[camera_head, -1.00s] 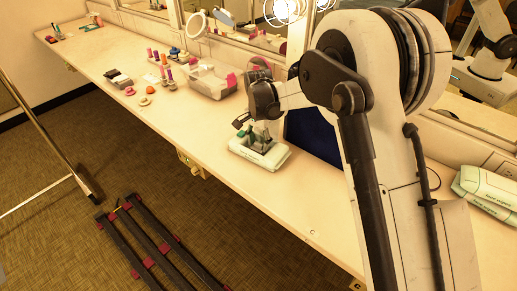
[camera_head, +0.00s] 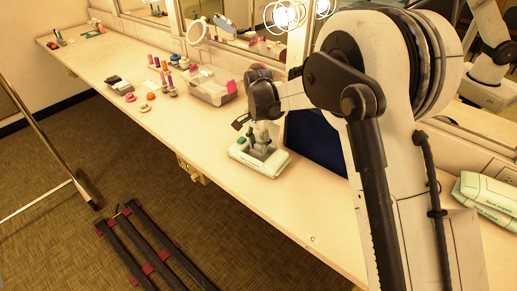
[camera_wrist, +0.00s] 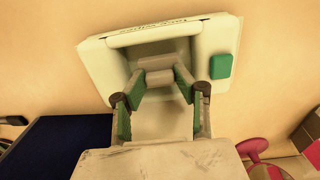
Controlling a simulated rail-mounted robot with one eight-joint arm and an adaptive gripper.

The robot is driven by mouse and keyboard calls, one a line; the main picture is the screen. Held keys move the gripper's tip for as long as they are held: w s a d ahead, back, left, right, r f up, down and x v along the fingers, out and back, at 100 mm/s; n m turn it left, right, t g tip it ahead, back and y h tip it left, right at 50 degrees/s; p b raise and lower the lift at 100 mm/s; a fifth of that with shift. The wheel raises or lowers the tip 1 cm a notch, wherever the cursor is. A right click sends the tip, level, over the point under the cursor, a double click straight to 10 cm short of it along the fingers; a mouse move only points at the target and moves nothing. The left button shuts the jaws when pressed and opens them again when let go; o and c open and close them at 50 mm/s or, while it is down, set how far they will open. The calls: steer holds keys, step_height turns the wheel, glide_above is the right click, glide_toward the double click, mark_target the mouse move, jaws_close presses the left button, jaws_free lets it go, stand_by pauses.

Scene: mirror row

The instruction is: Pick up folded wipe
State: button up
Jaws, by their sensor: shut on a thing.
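A pale box with a mint-green rim and a recessed middle (camera_head: 273,166) lies on the counter below my gripper (camera_head: 262,146). It also fills the upper part of the wrist view (camera_wrist: 225,36), with a small green block (camera_wrist: 221,67) on its edge. In the wrist view my gripper (camera_wrist: 168,76) reaches over the recess, its fingers with green inner pads angled together. It is shut on a small pale piece, which I take to be the folded wipe (camera_wrist: 181,73); the fingertips hide most of it. I cannot tell whether it is clear of the recess.
A clear case (camera_head: 212,90) and several small bottles stand farther along the counter by the mirrors. A dark blue panel (camera_head: 314,141) stands just behind my gripper. A pale pack (camera_head: 488,196) lies at the right. The counter's front edge left of the box is clear.

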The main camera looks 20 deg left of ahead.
step_height(320, 180, up, 2)
steer(key=shift+r, duration=0.1)
steer(key=s+a+r, duration=0.6)
steer(key=s, duration=0.3)
steer(key=shift+s+a+r, duration=0.2)
steer(key=shift+s+r, duration=0.05)
steer(key=shift+s, duration=0.15)
steer(key=shift+o, duration=1)
steer(key=c, duration=0.4)
